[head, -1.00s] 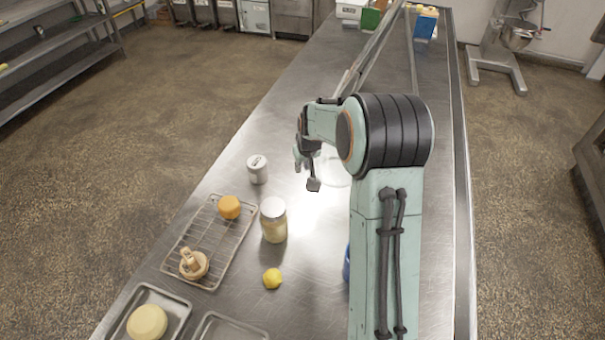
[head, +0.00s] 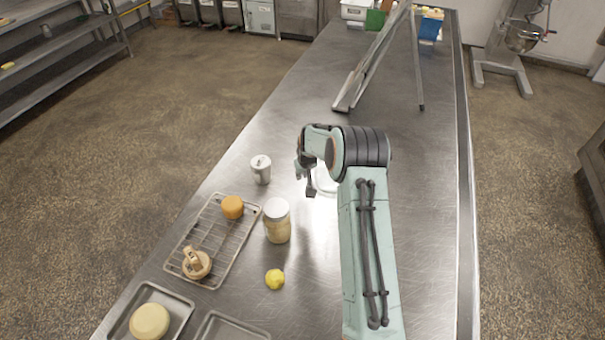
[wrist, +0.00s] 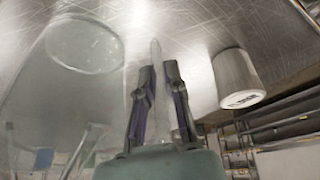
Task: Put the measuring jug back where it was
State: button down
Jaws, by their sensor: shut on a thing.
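The clear measuring jug (head: 325,181) is at my gripper (head: 309,188) over the middle of the steel table, partly hidden behind my arm. In the wrist view the see-through jug (wrist: 85,48) fills the left side. My gripper (wrist: 158,72) is shut there on a pale, clear upright strip that looks like the jug's handle. I cannot tell whether the jug's base touches the table.
A white lettered can (head: 261,170) stands left of my gripper; it also shows in the wrist view (wrist: 238,80). A lidded jar (head: 277,222), a lemon (head: 275,279) and a wire rack (head: 208,262) are nearer. A metal frame (head: 378,62) stands farther back. The table between is clear.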

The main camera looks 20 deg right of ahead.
jog(key=c, duration=1.2)
grip_release()
jog(key=shift+f, duration=0.15)
jog(key=s+a+r, duration=0.3)
jog(key=s+r, duration=0.1)
jog(key=r, duration=0.4)
jog(key=s+a+r, duration=0.3)
jog(key=s+r, duration=0.2)
jog(key=r, duration=0.2)
jog(key=s+a+r+g, duration=0.1)
jog(key=s+a, duration=0.3)
jog(key=s, duration=0.6)
jog(key=s+a+r+n+g+y, duration=0.1)
jog(key=s+a, duration=0.3)
jog(key=s, duration=0.6)
jog(key=s+a+r+g, duration=0.2)
jog(key=s+a, duration=0.2)
jog(key=s, duration=0.6)
jog(key=shift+s+a+r+n+g+y, duration=0.15)
jog(key=shift+s+n+g+y, duration=0.15)
jog(key=shift+n+y, duration=0.1)
